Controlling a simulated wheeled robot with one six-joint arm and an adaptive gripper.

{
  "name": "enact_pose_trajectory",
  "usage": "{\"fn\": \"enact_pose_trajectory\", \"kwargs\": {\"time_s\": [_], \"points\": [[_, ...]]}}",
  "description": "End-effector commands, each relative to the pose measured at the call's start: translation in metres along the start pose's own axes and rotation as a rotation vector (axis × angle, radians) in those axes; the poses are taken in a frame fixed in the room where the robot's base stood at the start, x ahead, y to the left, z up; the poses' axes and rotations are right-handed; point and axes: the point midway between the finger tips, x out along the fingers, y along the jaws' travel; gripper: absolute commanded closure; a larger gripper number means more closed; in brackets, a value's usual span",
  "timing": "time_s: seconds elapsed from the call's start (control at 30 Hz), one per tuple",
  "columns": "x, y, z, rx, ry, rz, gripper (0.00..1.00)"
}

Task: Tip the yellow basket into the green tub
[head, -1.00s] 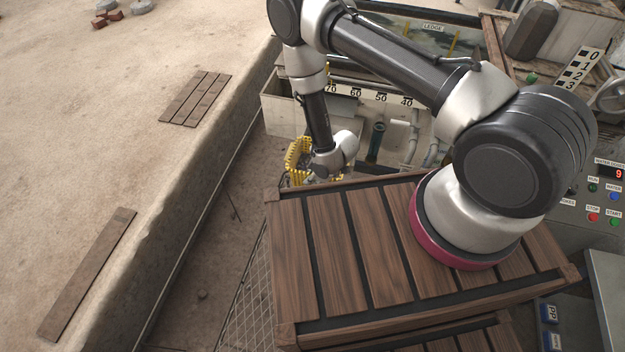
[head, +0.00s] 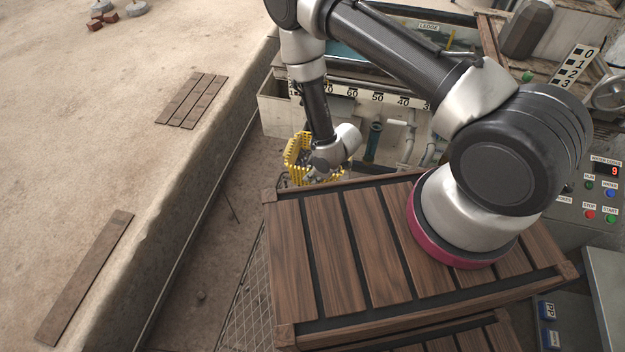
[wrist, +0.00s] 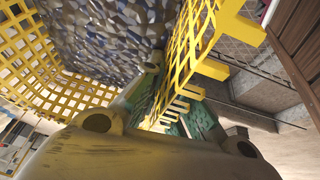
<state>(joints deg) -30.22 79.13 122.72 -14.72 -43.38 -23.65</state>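The yellow basket (head: 298,150) is at the end of my arm in the head view, beyond the far left corner of the wooden-slatted top. In the wrist view its yellow grid walls (wrist: 190,50) surround a load of grey, blue and tan pieces (wrist: 105,35). My gripper (wrist: 168,95) has its teal-padded fingers on either side of one basket wall and appears shut on it. My gripper in the head view (head: 322,165) partly hides the basket. I cannot make out a green tub in either view.
The slatted wooden top (head: 345,260) lies between my arm's base and the basket. A tank with a numbered scale (head: 378,97) stands behind. A control panel (head: 602,190) is at right. A long stone-coloured ledge (head: 110,150) runs along the left, with a gap beside it.

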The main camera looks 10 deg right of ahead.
Motion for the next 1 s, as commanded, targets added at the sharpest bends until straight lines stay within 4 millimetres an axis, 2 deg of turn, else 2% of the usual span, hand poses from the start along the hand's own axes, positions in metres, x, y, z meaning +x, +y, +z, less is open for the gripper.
{"fn": "enact_pose_trajectory", "kwargs": {"time_s": [0.4,0.77,1.0], "points": [[-0.028,0.003,-0.012,0.000,0.001,0.001,1.00],[-0.040,0.003,-0.017,0.000,0.001,0.001,1.00],[-0.056,0.004,-0.024,0.000,0.002,0.002,1.00]]}}
